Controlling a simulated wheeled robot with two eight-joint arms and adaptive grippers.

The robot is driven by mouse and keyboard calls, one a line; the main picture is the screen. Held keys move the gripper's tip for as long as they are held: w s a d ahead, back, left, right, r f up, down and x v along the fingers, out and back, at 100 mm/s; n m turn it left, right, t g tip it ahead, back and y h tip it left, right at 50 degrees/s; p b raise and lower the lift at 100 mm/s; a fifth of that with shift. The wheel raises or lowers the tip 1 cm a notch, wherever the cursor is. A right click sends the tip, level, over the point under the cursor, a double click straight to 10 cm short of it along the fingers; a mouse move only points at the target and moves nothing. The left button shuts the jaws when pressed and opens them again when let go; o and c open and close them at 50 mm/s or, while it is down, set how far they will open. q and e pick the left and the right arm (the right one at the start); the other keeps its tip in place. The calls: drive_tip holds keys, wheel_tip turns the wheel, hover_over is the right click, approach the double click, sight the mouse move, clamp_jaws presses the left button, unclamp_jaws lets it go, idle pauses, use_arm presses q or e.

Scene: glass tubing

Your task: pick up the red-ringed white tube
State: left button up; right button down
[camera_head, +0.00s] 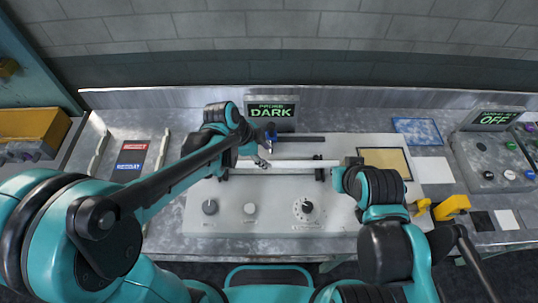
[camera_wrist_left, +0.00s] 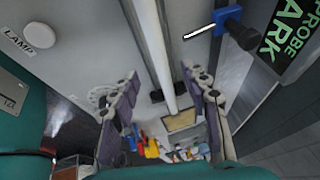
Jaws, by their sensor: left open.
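A long white tube (camera_head: 295,164) lies level across dark holders on the pale control panel; I cannot make out a red ring on it. It also shows in the left wrist view (camera_wrist_left: 158,50), running lengthwise between the fingers. My left gripper (camera_head: 262,155) is at the tube's left part in the head view. In the left wrist view the left gripper (camera_wrist_left: 170,92) is open, with its dark fingers apart on either side of the tube; contact cannot be told.
The panel (camera_head: 250,222) has knobs along its front. A PROBE DARK display (camera_head: 271,110) stands behind. A red-and-blue card (camera_head: 131,160) lies left between pale rods. A button box (camera_head: 490,160) and yellow blocks (camera_head: 452,207) are at the right. A yellow tray (camera_head: 38,130) is far left.

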sight(275, 163)
use_arm(q)
drive_tip(key=b+x, duration=0.2)
drive_tip(key=x, duration=0.5)
drive_tip(key=shift+f, duration=0.15)
clamp_jaws()
